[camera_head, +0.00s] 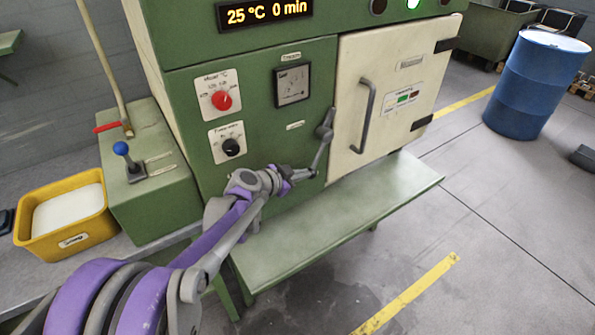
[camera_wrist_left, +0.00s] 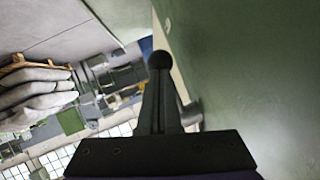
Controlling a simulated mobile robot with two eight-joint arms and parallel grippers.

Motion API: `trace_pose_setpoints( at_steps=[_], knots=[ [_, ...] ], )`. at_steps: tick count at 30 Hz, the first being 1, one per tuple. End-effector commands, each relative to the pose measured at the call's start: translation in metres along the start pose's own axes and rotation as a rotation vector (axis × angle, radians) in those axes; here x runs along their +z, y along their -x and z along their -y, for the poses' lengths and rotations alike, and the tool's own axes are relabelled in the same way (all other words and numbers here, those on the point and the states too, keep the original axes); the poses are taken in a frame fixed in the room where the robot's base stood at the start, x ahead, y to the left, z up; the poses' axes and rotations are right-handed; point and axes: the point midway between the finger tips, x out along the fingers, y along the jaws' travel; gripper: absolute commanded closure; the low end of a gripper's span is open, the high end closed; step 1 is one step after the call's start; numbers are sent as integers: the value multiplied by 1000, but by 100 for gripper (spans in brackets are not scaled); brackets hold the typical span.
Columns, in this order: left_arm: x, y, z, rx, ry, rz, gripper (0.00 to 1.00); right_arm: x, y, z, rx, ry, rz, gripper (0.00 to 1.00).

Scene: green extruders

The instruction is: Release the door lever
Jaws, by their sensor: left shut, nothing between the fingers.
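The grey door lever (camera_head: 325,131) is on the green front of the oven, just left of the closed cream door (camera_head: 390,85). My left gripper (camera_head: 300,174) is below and left of the lever's hub, close to the lever's lower part. I cannot tell whether they touch. In the left wrist view, my shut, empty fingers (camera_wrist_left: 158,110) point up the picture towards a dark round knob (camera_wrist_left: 159,60), beside the green panel. My right gripper is not in view.
A grey door handle (camera_head: 364,116) sticks out from the door. A green shelf (camera_head: 330,222) juts out below the oven. A blue-knobbed lever (camera_head: 122,150) and a yellow bin (camera_head: 62,214) are at left. A blue drum (camera_head: 535,85) stands at right. The floor in front is clear.

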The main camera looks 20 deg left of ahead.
Motion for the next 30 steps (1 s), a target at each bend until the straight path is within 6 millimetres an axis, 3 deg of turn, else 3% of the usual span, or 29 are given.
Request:
trace_pose_setpoints(
  at_steps=[12, 30],
  knots=[
    [7, -26, -8, 1, 0, 1, 100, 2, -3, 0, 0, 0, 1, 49],
    [7, -32, -10, 3, -1, 1, 100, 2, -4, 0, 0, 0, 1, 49]
  ],
)
